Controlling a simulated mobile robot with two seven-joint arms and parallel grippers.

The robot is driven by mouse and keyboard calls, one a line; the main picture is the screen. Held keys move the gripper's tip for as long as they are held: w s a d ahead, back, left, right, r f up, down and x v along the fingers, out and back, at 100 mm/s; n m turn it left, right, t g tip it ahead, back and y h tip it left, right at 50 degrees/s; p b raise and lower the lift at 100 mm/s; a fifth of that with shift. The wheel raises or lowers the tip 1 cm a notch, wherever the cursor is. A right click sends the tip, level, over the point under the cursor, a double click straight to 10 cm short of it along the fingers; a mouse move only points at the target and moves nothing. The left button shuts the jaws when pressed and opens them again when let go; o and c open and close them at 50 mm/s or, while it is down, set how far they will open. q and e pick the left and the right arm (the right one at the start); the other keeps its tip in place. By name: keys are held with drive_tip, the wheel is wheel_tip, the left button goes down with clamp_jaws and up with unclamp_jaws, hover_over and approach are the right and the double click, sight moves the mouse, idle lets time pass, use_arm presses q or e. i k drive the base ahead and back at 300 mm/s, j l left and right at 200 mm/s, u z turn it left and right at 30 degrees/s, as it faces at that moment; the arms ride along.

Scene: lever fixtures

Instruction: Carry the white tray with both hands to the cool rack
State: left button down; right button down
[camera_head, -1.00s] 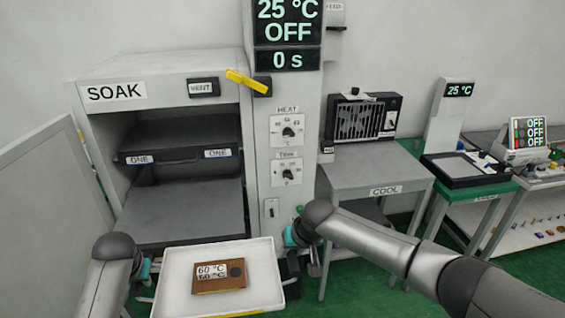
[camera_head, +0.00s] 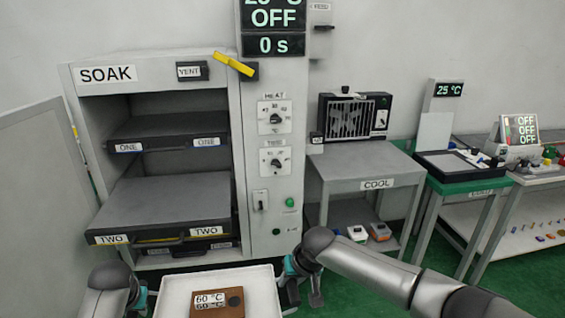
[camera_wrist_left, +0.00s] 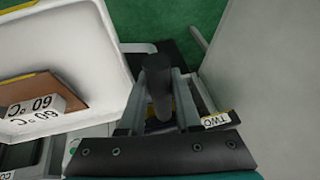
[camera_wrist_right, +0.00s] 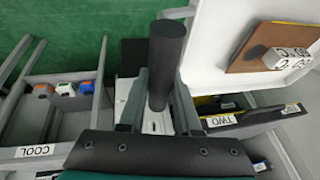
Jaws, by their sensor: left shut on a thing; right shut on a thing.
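The white tray (camera_head: 262,288) is at the bottom of the head view, in front of the soak cabinet, and carries a brown block (camera_head: 230,303) marked 60 °C. My left gripper (camera_head: 145,297) is at its left side, shut on a dark round handle (camera_wrist_left: 158,88). My right gripper (camera_head: 292,275) is at its right side, shut on the matching handle (camera_wrist_right: 167,65). The tray also shows in the left wrist view (camera_wrist_left: 112,60) and the right wrist view (camera_wrist_right: 205,60). The cool rack (camera_head: 345,167) is a grey table labelled COOL, right of the cabinet, apart from the tray.
The soak cabinet (camera_head: 150,72) is open, with shelves marked ONE and TWO (camera_head: 165,205). A fan unit (camera_head: 352,117) stands at the back of the cool rack, whose front top is bare. Small devices (camera_head: 368,233) sit on its lower shelf. A green-topped bench (camera_head: 470,187) stands further right.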

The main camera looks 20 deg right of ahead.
sight(363, 160)
drive_tip(key=i+l, duration=0.1)
drive_tip(key=l, duration=0.35)
drive_tip(key=i+l, duration=0.15)
drive_tip(key=l, duration=0.3)
drive_tip(key=i+l, duration=0.1)
drive_tip(key=l, duration=0.35)
drive_tip(key=i+l, duration=0.1)
drive_tip(key=l, duration=0.35)
drive_tip(key=i+l, duration=0.15)
drive_tip(key=l, duration=0.25)
drive_tip(key=i+l, duration=0.1)
drive_tip(key=l, duration=0.35)
drive_tip(key=i+l, duration=0.15)
drive_tip(key=l, duration=0.3)
